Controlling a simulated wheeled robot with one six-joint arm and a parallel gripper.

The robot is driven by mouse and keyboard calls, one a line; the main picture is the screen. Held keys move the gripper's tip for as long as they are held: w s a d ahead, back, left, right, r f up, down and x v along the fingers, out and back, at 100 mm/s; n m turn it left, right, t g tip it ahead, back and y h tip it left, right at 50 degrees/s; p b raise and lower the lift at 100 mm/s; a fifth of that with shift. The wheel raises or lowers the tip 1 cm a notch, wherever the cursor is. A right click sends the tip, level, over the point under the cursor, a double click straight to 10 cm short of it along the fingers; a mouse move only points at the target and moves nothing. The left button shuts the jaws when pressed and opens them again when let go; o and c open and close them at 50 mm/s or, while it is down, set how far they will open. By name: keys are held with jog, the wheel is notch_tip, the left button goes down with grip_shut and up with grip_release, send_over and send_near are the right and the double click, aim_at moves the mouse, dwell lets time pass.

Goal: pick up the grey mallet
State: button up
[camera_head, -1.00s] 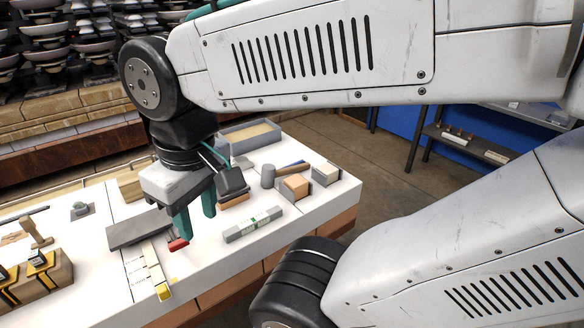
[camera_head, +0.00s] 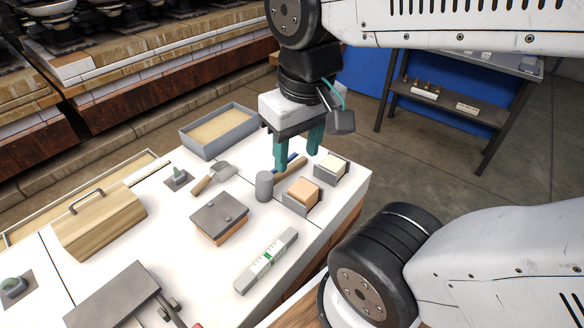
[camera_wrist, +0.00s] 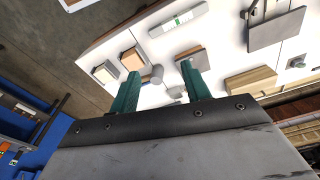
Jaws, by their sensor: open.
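The grey mallet has a round grey head (camera_head: 265,186) and a wooden handle running up and right from it. It lies on the white-topped bench, left of a small open box with a tan block. My gripper (camera_head: 298,160) is open above the handle side of the mallet, fingers pointing down. Its left finger partly covers the handle in the head view; the exact height gap cannot be told. In the wrist view the mallet head (camera_wrist: 157,74) shows between the two green fingers (camera_wrist: 159,70). Nothing is held.
Boxes with a tan block (camera_head: 303,190) and a pale block (camera_head: 333,165) stand close right of the mallet. A trowel (camera_head: 221,172) lies left, a grey tray (camera_head: 184,143) behind. A spirit level (camera_head: 266,260) lies in front. The bench's right edge is near.

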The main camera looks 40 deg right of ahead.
jog(key=w+d+f+m, duration=0.2)
jog(key=w+f+m, duration=0.2)
jog(key=w, duration=0.4)
jog(key=m+g, duration=0.1)
jog(key=m, duration=1)
send_over(274, 181)
jog(key=w+d, duration=0.1)
jog(key=d, duration=0.1)
jog(key=f, duration=1.9)
jog(key=shift+a+f, duration=0.2)
jog(key=shift+a, duration=0.05)
jog(key=f, duration=0.8)
jog(key=shift+w+a, duration=0.2)
grip_shut()
